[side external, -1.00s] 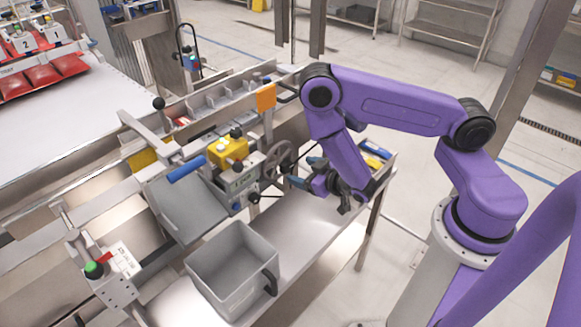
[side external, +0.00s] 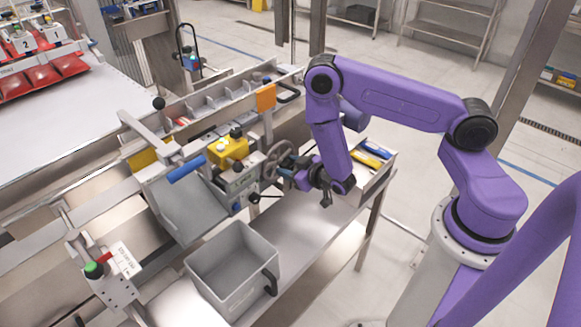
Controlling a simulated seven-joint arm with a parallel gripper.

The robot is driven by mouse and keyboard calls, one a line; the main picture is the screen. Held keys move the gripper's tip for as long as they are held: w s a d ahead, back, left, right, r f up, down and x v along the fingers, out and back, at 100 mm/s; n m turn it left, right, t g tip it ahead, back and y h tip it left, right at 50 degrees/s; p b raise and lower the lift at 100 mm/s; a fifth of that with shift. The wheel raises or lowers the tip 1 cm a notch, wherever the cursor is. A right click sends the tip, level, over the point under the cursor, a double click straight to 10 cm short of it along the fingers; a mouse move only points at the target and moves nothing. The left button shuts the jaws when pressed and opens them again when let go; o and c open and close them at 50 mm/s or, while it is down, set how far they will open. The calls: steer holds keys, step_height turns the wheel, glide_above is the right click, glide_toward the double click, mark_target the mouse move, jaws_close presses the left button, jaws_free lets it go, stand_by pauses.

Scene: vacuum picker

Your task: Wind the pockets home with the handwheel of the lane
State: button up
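The handwheel (side external: 277,158), a grey spoked wheel, is mounted on the right side of the lane's mechanism beside the yellow block (side external: 229,150). My gripper (side external: 287,172) is at the wheel's right lower rim and overlaps it in this view. Its dark blue-grey fingers are small and partly hidden against the wheel. I cannot tell whether they are shut on the rim or its handle. The lane's row of grey pockets (side external: 205,104) runs behind the mechanism, with dividers between them. Something red lies near its left end.
A grey bin (side external: 232,262) with a dark handle stands on the steel shelf (side external: 310,225) in front. A grey chute (side external: 187,208) slopes down above it. An orange plate (side external: 265,97) stands above the wheel. A tray with yellow and blue items (side external: 372,155) is right of my gripper.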

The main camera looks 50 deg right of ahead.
stand_by(0.3)
steer(key=n+h, duration=0.2)
steer(key=n, duration=0.1)
steer(key=shift+a+f, duration=0.1)
steer(key=shift+a, duration=0.15)
steer(key=n+t+h, duration=0.1)
steer(key=n, duration=0.2)
steer(key=shift+a+f+n+h, duration=0.1)
steer(key=shift+f+n+h, duration=0.05)
steer(key=shift+n+h, duration=0.2)
steer(key=n+t, duration=0.1)
steer(key=n, duration=0.1)
steer(key=n+t+h, duration=0.1)
steer(key=n, duration=0.2)
steer(key=n+h, duration=0.1)
steer(key=n, duration=0.1)
steer(key=shift+f+n+t, duration=0.25)
steer(key=shift+f+t, duration=0.05)
steer(key=shift+t, duration=0.1)
steer(key=o, duration=1.1)
steer(key=shift+c, duration=0.2)
